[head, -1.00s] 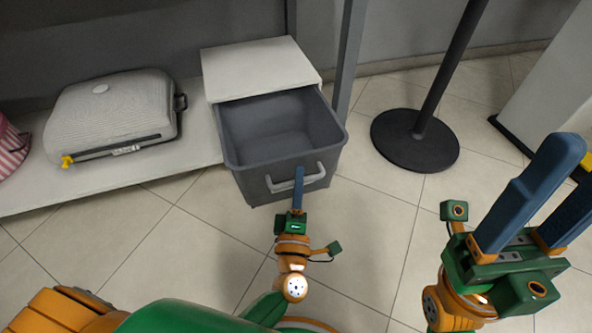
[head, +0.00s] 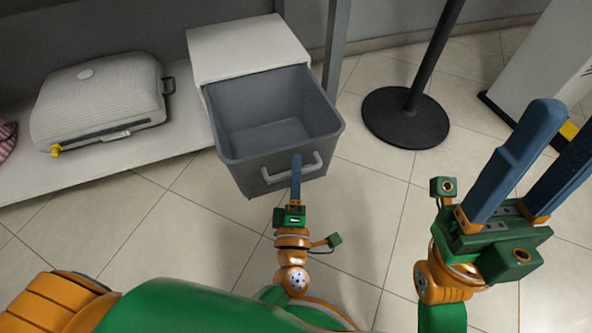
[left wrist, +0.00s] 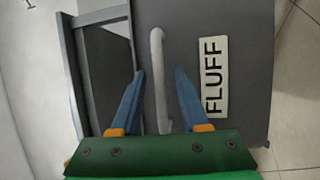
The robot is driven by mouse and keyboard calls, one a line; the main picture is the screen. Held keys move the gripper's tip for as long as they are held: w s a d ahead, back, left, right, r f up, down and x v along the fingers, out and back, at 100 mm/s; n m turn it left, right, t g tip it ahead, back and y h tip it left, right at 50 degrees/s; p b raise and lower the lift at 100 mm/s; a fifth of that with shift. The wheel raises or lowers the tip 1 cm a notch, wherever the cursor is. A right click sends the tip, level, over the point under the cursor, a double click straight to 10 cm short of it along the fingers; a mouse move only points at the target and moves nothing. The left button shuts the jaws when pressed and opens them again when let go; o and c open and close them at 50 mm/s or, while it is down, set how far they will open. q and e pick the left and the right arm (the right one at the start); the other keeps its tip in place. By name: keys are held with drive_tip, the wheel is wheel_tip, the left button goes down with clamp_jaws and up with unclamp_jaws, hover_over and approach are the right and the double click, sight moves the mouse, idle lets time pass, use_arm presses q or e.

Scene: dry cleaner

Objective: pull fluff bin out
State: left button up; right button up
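The grey fluff bin (head: 238,178) stands partly drawn out from under a white cabinet top in the head view; it looks empty. Its light grey handle (head: 317,160) is on the front face. In the left wrist view, the bin's front (left wrist: 230,25) has a white FLUFF label (left wrist: 214,75) beside the handle (left wrist: 157,45). My left gripper (head: 296,158) is at the handle. In the left wrist view its fingers (left wrist: 160,75) are apart on either side of the bar, with gaps showing. My right gripper (head: 565,120) is open and empty at the right.
The white cabinet top (head: 245,45) covers the bin's back. A pale suitcase (head: 98,98) lies on a low white platform (head: 100,165) at left. A black round post base (head: 405,120) stands right of the bin. Tiled floor in front is clear.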

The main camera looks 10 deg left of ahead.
use_arm(q)
drive_tip(key=p+v, duration=0.1)
drive_tip(key=v, duration=0.6)
